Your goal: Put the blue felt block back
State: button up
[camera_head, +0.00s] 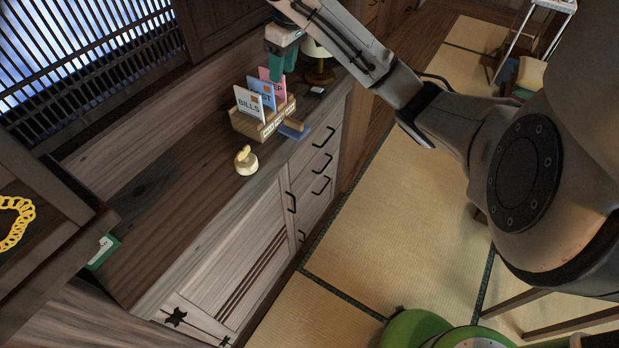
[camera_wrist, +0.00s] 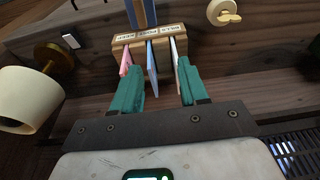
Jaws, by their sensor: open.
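The blue felt block (camera_head: 296,131) is a small blue piece with a wooden part, lying on the cabinet top against the front of a wooden letter rack (camera_head: 246,125). In the wrist view the block (camera_wrist: 141,12) shows partly at the top edge, beyond the labelled rack (camera_wrist: 150,36). The rack holds a white BILLS card (camera_head: 249,105), a blue card (camera_head: 262,90) and a pink card (camera_head: 272,77). My gripper (camera_head: 283,68) is open with green fingers, above and behind the rack. In the wrist view its fingers (camera_wrist: 158,66) are apart and empty, with the cards beyond them.
A cream round object with a yellow top (camera_head: 246,161) stands near the rack. A lamp (camera_head: 319,72) and a small white item (camera_head: 317,90) are at the far end. A slatted window (camera_head: 80,60) backs the cabinet. The cabinet top (camera_head: 165,200) is clear towards the near left.

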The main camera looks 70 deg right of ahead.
jog(key=w+a+f+n+t+y, duration=0.1)
jog(key=w+a+f, duration=0.25)
jog(key=a, duration=0.35)
jog(key=w+a+f+t+y, duration=0.1)
jog(key=w+a+f, duration=0.1)
jog(key=w+a, duration=0.45)
jog(key=s+a+f+y, duration=0.15)
jog(key=a+f, duration=0.45)
jog(key=a, duration=0.7)
jog(key=s+a+f+g+h, duration=0.1)
jog(key=s+a+f, duration=0.8)
jog(key=s+f, duration=0.3)
jog(key=s+d+f+g+h, duration=0.2)
jog(key=s+d, duration=0.1)
jog(key=s, duration=1.1)
jog(key=shift+d+n+h, duration=0.15)
jog(key=shift+n+h, duration=0.15)
jog(key=shift+h, duration=0.05)
notch_tip(320, 180, down, 4)
jog(key=b, duration=0.3)
jog(key=shift+r+b, duration=0.15)
jog(key=shift+b, duration=0.15)
